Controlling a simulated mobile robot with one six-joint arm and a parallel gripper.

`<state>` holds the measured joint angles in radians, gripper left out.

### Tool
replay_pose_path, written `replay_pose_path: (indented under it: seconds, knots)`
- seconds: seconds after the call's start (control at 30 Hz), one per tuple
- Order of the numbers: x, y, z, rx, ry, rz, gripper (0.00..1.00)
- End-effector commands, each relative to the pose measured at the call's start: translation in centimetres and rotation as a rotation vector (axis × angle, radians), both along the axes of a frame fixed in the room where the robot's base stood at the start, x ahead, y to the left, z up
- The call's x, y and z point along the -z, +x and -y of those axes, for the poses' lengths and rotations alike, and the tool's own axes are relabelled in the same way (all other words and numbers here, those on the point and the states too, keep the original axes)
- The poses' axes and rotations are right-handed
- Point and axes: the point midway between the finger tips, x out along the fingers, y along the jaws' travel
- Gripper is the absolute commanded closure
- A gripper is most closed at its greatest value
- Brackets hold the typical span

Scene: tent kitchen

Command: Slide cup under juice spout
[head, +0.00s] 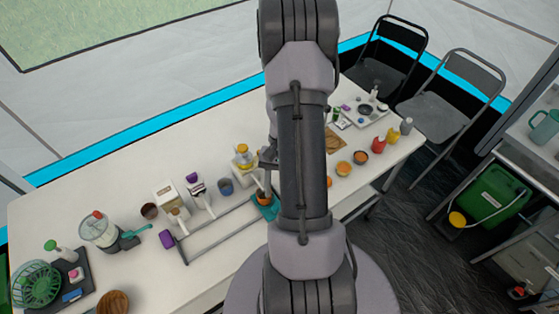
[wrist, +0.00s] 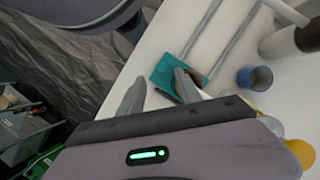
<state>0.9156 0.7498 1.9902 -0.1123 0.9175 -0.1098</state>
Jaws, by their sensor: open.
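A small blue cup (head: 225,186) stands on the white table, just left of and in front of a juice dispenser (head: 243,157) with a yellow lid. In the wrist view the blue cup (wrist: 255,80) stands upright to the right of my fingers, apart from them. Yellow parts (wrist: 300,152), probably of the dispenser, show at the lower right there. In the head view my gripper (head: 268,158) is mostly hidden behind my arm, close to the dispenser's right side. The spout cannot be made out.
A teal mat (head: 265,209) with an orange pot (head: 263,198) lies near my fingers. A grey rail frame (head: 215,230) lies along the table front. White dispensers (head: 168,196), a blender (head: 98,228) and a brown cup (head: 149,211) stand left. Bowls and bottles stand right. The table's back left is clear.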

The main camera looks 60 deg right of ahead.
Motion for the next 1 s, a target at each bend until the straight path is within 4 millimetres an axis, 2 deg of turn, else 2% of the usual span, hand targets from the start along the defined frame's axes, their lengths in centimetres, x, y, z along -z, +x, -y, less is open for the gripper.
replay_pose_path:
  seconds: [0.03,0.2,0.3,0.4,0.53,1.0]
  knots:
    - [-2.0,0.3,0.7,0.000,-0.005,0.003,0.59]
    - [-7.0,1.1,2.5,0.001,-0.005,0.002,0.59]
    - [-9.3,1.5,3.5,0.000,-0.005,0.002,0.59]
    - [-10.8,1.8,4.0,0.001,-0.003,0.001,0.59]
    - [-11.6,1.9,4.4,0.001,-0.002,0.000,0.59]
    - [-12.0,2.3,4.1,-0.010,-0.011,0.007,0.59]
